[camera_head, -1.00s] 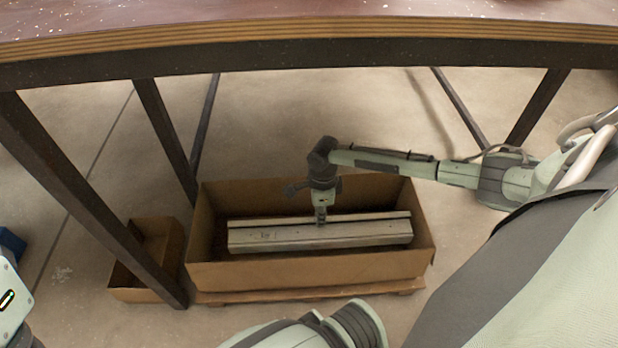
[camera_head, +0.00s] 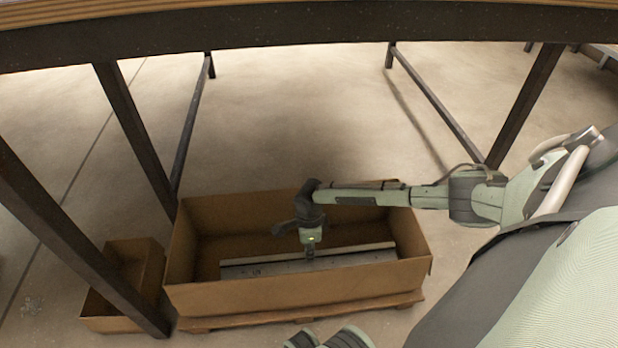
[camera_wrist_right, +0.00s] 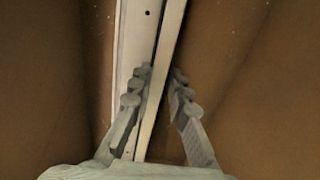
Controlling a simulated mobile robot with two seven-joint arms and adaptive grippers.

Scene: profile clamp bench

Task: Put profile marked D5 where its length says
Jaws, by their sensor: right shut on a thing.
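A long grey metal profile (camera_head: 350,259) lies lengthwise inside the large cardboard box (camera_head: 300,297), its lower part hidden by the front wall. My right gripper (camera_head: 310,254) reaches down into the box and is shut on the profile near its middle. In the right wrist view the fingers (camera_wrist_right: 162,78) stand on either side of one upright edge of the pale profile (camera_wrist_right: 130,40), which has small dark holes. No mark on it can be read. I cannot tell whether it touches the box floor.
The large box stands on a wooden pallet (camera_head: 300,310). A smaller cardboard box (camera_head: 118,318) stands to its left, behind a dark table leg. The table's dark frame (camera_head: 300,38) crosses the top. The floor behind the box is largely clear.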

